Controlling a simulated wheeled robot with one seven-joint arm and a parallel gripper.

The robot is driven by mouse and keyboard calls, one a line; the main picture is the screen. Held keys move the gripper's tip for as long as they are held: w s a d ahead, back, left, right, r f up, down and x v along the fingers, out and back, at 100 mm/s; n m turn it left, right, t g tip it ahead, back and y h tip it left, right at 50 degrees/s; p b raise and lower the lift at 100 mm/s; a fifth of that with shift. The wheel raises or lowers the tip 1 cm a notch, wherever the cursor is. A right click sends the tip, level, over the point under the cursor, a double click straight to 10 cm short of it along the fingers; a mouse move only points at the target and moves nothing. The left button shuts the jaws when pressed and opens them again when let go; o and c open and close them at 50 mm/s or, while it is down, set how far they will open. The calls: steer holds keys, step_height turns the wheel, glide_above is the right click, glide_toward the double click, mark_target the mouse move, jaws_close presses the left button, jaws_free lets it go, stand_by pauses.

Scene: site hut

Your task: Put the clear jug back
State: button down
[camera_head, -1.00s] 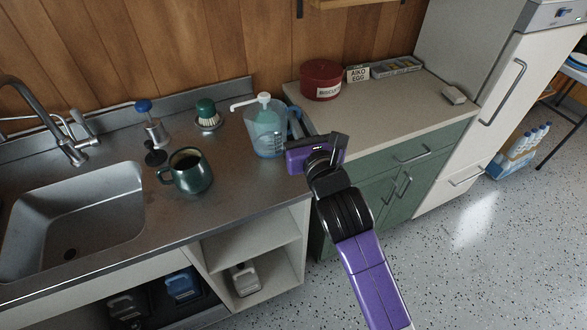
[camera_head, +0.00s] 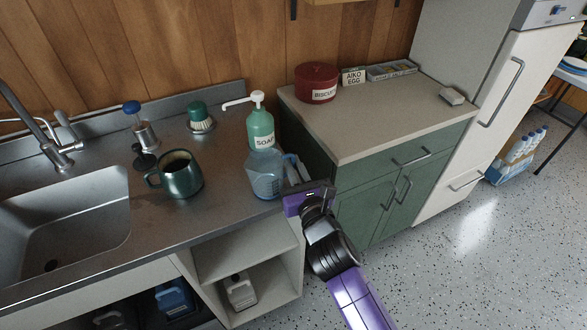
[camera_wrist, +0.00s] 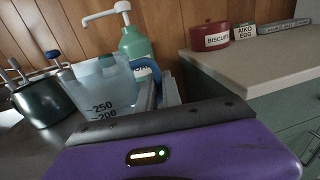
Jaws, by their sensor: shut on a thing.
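The clear jug (camera_head: 264,175) is a see-through bluish measuring jug with a blue handle, at the front right of the steel counter. In the wrist view the jug (camera_wrist: 100,88) shows dark marks reading 250 and 200. My gripper (camera_head: 293,182) is at the jug's right side, shut on its handle. The fingertips are partly hidden behind the purple gripper body. I cannot tell whether the jug's base touches the counter.
A green soap pump bottle (camera_head: 260,128) stands close behind the jug. A dark green mug (camera_head: 180,175) stands to its left, near the sink (camera_head: 70,220). A red biscuit tin (camera_head: 316,84) is on the beige worktop (camera_head: 380,118). Bare steel lies between mug and jug.

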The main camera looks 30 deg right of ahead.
steer(key=shift+f, duration=0.1)
steer(key=c, duration=1.5)
jaws_free()
steer(key=shift+s+a+b, duration=0.25)
steer(key=shift+s+a, duration=0.05)
steer(key=shift+s, duration=1.7)
steer(key=shift+s+a+b, duration=0.25)
steer(key=shift+s, duration=1.75)
steer(key=shift+s+a+b, duration=0.25)
steer(key=shift+s+a, duration=0.05)
steer(key=shift+s, duration=1.7)
